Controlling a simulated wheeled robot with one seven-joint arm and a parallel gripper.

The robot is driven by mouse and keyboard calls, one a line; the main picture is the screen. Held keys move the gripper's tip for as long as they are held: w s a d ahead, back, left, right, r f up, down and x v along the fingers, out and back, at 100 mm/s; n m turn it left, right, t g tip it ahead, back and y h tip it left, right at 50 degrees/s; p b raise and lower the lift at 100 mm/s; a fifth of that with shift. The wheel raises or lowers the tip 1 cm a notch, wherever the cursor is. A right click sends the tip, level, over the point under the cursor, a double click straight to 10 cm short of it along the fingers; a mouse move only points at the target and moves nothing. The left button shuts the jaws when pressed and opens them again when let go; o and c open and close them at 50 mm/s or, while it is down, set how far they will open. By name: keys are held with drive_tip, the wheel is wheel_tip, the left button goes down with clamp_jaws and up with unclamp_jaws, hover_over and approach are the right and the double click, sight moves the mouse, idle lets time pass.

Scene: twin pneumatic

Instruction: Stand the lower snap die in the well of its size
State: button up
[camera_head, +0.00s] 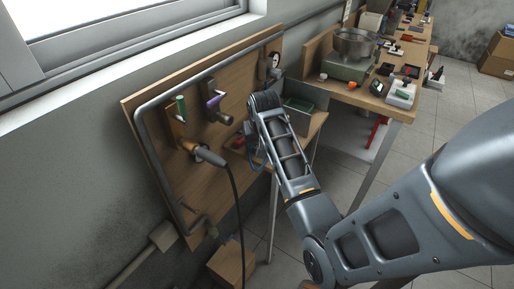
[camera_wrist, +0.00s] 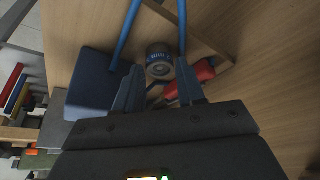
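In the wrist view my gripper (camera_wrist: 158,78) has its two fingers apart, with nothing clearly held between them. Just beyond the fingertips is a round metal piece with a blue marked band (camera_wrist: 158,61), near the wooden surface. I cannot tell whether it is the lower snap die, or whether it touches a finger. A red piece (camera_wrist: 203,73) lies just right of it, partly behind the right finger. No well can be made out. In the head view my forearm reaches toward the wooden panel, and my gripper is hidden behind it.
Blue tubes (camera_wrist: 126,34) run beyond the fingers, and a dark blue block (camera_wrist: 92,82) is at left. A cluttered bench stands behind.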

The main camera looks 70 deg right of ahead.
drive_tip(key=shift+w+d+f, duration=0.1)
drive_tip(key=shift+d+f, duration=0.05)
drive_tip(key=shift+f, duration=0.35)
clamp_jaws()
drive_tip(key=shift+r, duration=0.1)
wheel_tip(320, 180, up, 10)
drive_tip(key=shift+b, duration=0.35)
